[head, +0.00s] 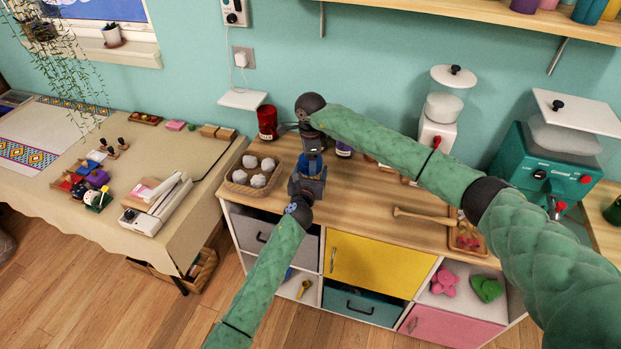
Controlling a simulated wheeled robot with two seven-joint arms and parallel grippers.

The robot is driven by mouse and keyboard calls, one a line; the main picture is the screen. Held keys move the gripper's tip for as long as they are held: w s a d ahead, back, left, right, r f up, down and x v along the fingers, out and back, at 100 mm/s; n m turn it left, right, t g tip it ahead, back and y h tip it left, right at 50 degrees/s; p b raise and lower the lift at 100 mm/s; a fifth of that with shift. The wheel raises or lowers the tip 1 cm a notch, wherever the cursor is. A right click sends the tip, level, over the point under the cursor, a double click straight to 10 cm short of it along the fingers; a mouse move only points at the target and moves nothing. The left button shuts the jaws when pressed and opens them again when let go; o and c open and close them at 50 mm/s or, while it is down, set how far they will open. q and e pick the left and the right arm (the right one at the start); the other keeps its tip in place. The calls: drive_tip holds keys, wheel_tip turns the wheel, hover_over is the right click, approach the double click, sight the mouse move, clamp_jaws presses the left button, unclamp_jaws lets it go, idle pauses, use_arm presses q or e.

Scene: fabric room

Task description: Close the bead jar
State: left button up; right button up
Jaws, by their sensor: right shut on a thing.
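My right gripper (314,148) points down from above over a small blue item (312,165) on the wooden cabinet top and is shut on its top, which looks like the bead jar's lid. My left gripper (309,180) reaches up from below, its fingers close around or in front of the same item. Its jaw opening is hard to make out. The two grippers hide most of the blue item, so the jar body, any beads and how the lid sits cannot be seen.
A basket of white balls (254,172) stands just left of the grippers, with a red jar (267,122) behind it. A purple-labelled jar (344,148) is close on the right.

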drive_tip(key=m, duration=1.4)
drive_tip(key=o, duration=1.1)
drive_tip(key=shift+r, duration=2.2)
drive_tip(key=shift+c, duration=0.4)
